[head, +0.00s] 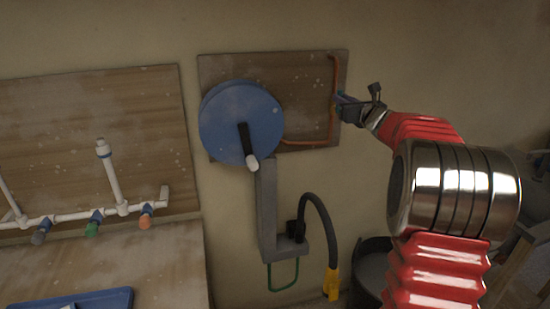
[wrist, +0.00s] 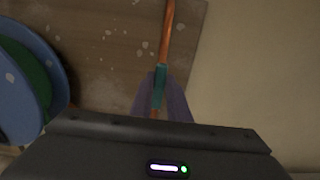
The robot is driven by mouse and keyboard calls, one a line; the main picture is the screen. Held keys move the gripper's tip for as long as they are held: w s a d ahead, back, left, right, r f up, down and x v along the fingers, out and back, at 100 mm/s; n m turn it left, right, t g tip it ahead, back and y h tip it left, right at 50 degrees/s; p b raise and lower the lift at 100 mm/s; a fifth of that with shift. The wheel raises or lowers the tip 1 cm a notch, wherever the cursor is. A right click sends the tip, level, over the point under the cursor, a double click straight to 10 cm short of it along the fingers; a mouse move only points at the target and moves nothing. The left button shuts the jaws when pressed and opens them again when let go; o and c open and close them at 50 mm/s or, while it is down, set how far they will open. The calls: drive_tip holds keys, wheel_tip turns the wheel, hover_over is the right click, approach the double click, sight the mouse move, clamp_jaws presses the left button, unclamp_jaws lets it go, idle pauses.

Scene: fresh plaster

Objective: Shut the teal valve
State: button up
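The teal valve (wrist: 160,88) shows in the wrist view as a narrow teal handle lying along the copper pipe (wrist: 167,30), in line with it. My gripper (wrist: 162,98) has one finger on each side of the handle, with no clear gap between them, so it looks shut on it. In the head view my gripper (head: 342,101) is at the right edge of the upper wooden board (head: 300,75), over the pipe's upright run. There my fingers mostly hide the valve.
A blue reel (head: 225,115) with a black crank stands left of the pipe. Below it are a grey bracket (head: 266,215) and a black hose (head: 322,215) with a yellow end. White pipes (head: 72,216) with several coloured taps are at the left. The wall right of the board is bare.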

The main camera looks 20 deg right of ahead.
clamp_jaws()
drive_tip(key=shift+d+f+m, duration=0.25)
drive_tip(key=shift+d+m, duration=0.2)
drive_tip(key=shift+m, duration=0.9)
drive_tip(key=shift+d+f+m, duration=0.2)
drive_tip(key=shift+d+m, duration=0.2)
drive_tip(key=shift+m, duration=0.9)
drive_tip(key=shift+d+f+m, duration=0.25)
drive_tip(key=shift+d+m, duration=0.2)
drive_tip(key=shift+m, duration=0.9)
drive_tip(key=shift+s, duration=0.1)
drive_tip(key=shift+d+f+m, duration=0.25)
drive_tip(key=shift+f+m, duration=0.15)
drive_tip(key=shift+m, duration=0.95)
drive_tip(key=shift+d+f+m, duration=0.2)
drive_tip(key=shift+f+m, duration=0.2)
drive_tip(key=shift+m, duration=0.9)
drive_tip(key=shift+d+f+m, duration=0.25)
drive_tip(key=shift+f+m, duration=0.15)
drive_tip(key=shift+m, duration=0.95)
drive_tip(key=shift+f+m, duration=0.35)
drive_tip(key=shift+m, duration=0.85)
